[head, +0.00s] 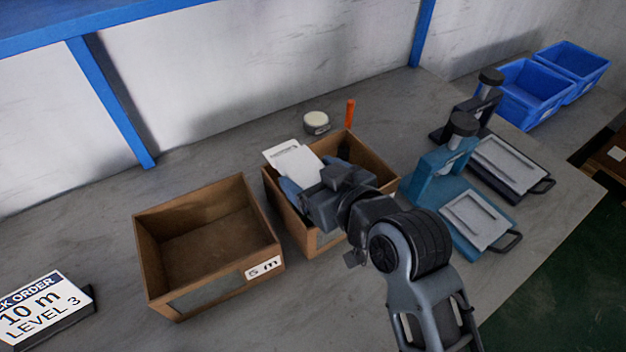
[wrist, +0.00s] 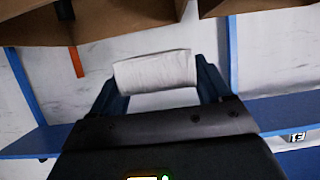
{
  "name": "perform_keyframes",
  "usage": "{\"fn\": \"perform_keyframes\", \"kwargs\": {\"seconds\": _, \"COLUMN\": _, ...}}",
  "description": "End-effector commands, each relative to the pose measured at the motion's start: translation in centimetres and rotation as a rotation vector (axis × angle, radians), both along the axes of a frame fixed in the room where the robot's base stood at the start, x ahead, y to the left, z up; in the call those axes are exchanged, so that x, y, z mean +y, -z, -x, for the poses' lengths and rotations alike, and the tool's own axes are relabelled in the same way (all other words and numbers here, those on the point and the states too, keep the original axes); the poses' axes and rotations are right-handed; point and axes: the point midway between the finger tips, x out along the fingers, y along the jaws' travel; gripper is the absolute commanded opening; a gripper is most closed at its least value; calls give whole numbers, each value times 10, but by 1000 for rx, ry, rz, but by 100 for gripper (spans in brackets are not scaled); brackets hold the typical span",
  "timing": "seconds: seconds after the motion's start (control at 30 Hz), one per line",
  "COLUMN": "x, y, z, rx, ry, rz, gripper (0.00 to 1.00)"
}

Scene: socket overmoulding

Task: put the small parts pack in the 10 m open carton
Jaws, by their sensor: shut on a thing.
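A white small parts pack (head: 294,163) with dark print is held at the right open carton (head: 372,168) in the head view. My gripper (head: 309,174) is shut on it, over that carton's opening. In the wrist view the pack (wrist: 155,71) sits between both blue fingers of my gripper (wrist: 158,85). The pack's lower end and the carton's floor are hidden, so I cannot tell whether they touch. My arm covers most of the right carton's front and its label is unreadable. The left open carton (head: 208,222) reads "5 m" and looks empty.
An order sign (head: 45,308) reading "10 m, level 3" lies at the front left. A round pale-topped tub (head: 316,122) and an orange-handled tool (head: 350,113) stand behind the right carton. Teal press (head: 440,173) and blue bins (head: 535,90) are at right.

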Motion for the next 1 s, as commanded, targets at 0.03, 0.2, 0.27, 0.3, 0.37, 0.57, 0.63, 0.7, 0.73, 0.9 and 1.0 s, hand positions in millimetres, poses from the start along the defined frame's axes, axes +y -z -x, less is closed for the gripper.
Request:
{"fn": "perform_keyframes", "kwargs": {"seconds": 0.03, "x": 0, "y": 8, "z": 0, "rx": 3, "ry": 1, "rz": 0, "gripper": 42}}
{"fn": "perform_keyframes", "kwargs": {"seconds": 0.2, "x": 0, "y": 19, "z": 0, "rx": -1, "ry": 1, "rz": 0, "gripper": 42}}
{"fn": "perform_keyframes", "kwargs": {"seconds": 0.27, "x": 0, "y": 19, "z": 0, "rx": -1, "ry": 1, "rz": 0, "gripper": 42}}
{"fn": "perform_keyframes", "kwargs": {"seconds": 0.3, "x": 0, "y": 19, "z": 0, "rx": -2, "ry": 1, "rz": -1, "gripper": 42}}
{"fn": "perform_keyframes", "kwargs": {"seconds": 0.37, "x": 0, "y": 19, "z": 0, "rx": -1, "ry": 1, "rz": 0, "gripper": 42}}
{"fn": "perform_keyframes", "kwargs": {"seconds": 0.57, "x": 0, "y": 23, "z": 0, "rx": -1, "ry": 0, "rz": -1, "gripper": 42}}
{"fn": "perform_keyframes", "kwargs": {"seconds": 0.63, "x": 0, "y": 25, "z": 0, "rx": -1, "ry": 0, "rz": -1, "gripper": 42}}
{"fn": "perform_keyframes", "kwargs": {"seconds": 0.7, "x": 0, "y": 27, "z": 0, "rx": -1, "ry": 0, "rz": -1, "gripper": 42}}
{"fn": "perform_keyframes", "kwargs": {"seconds": 0.73, "x": 0, "y": 28, "z": 0, "rx": 0, "ry": 0, "rz": 0, "gripper": 42}}
{"fn": "perform_keyframes", "kwargs": {"seconds": 0.9, "x": 0, "y": 32, "z": 0, "rx": 0, "ry": 0, "rz": 0, "gripper": 42}}
{"fn": "perform_keyframes", "kwargs": {"seconds": 1.0, "x": -1, "y": 31, "z": 0, "rx": 0, "ry": 0, "rz": 0, "gripper": 80}}
